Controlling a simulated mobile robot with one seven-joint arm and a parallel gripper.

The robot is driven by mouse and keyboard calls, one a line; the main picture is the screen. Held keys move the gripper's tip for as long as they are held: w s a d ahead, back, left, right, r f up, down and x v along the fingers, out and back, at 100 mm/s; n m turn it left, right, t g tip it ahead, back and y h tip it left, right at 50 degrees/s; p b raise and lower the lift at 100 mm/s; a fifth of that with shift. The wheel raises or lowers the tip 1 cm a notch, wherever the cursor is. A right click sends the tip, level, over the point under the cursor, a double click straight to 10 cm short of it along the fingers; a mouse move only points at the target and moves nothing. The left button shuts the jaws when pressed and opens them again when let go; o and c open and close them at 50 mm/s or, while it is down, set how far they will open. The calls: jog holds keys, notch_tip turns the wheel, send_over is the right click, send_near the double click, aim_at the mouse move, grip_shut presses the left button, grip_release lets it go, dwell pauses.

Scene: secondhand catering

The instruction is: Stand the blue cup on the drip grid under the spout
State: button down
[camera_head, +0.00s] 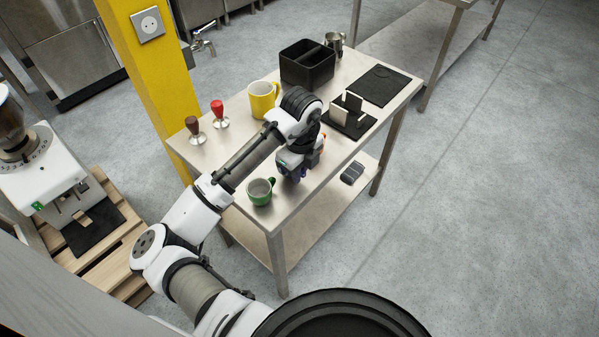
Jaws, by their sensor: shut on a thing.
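My gripper (297,176) points down over the near part of the steel table (290,212). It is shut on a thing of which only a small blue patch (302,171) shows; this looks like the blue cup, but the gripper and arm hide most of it. I cannot tell whether it touches the table. A white coffee machine (42,172) with a bean hopper stands at the left. Small spout-like parts (78,212) show on its front. A dark flat drip grid (93,228) lies at its foot.
A green cup (260,192) stands close left of my gripper. A yellow mug (262,99), two tampers (218,113), a black bin (307,64) and a black stand (348,118) are farther back. A yellow post (155,80) rises behind the table. The machine is on a wooden pallet (112,262).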

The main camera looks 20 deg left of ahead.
jog(key=shift+f, duration=0.55)
jog(key=shift+f, duration=0.2)
jog(key=c, duration=1.5)
grip_release()
jog(key=shift+r, duration=0.1)
jog(key=shift+r, duration=0.15)
